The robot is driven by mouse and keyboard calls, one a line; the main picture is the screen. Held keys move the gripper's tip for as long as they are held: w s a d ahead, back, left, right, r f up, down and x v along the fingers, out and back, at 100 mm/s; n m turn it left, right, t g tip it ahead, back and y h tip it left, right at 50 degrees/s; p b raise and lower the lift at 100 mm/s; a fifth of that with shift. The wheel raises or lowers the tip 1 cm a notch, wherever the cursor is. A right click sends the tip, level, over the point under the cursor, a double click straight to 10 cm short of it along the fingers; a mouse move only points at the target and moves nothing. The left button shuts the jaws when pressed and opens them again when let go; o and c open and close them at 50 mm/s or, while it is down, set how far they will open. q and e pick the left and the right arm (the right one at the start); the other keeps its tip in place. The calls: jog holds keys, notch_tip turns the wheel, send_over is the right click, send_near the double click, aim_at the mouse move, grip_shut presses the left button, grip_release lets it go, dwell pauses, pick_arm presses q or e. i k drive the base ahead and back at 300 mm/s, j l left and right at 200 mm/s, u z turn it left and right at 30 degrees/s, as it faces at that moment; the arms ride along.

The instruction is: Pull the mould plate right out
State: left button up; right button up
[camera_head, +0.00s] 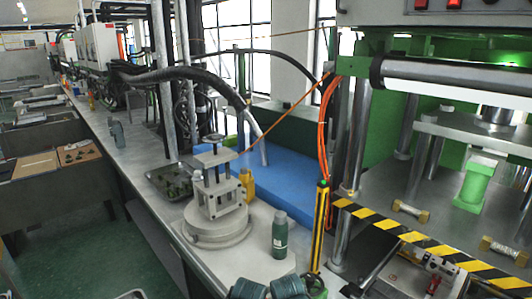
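A flat metal plate (402,282) lies low at the right, in front of the press, and is cut off by the bottom edge. A small metal fitting with red parts (433,284) sits on it. I take this for the mould plate, but cannot tell how far it is out of the press. I cannot make out either gripper in this view. A small grey shape at the bottom left edge is too cut off to identify.
A yellow-black striped bar (410,240) crosses the press front; a striped post (320,228) stands left of it. A metal fixture on a round base (217,222), a green bottle (280,236), a yellow bottle (248,185) and a parts tray (172,182) stand on the bench.

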aim_at(397, 278)
jog(key=z, duration=1.3)
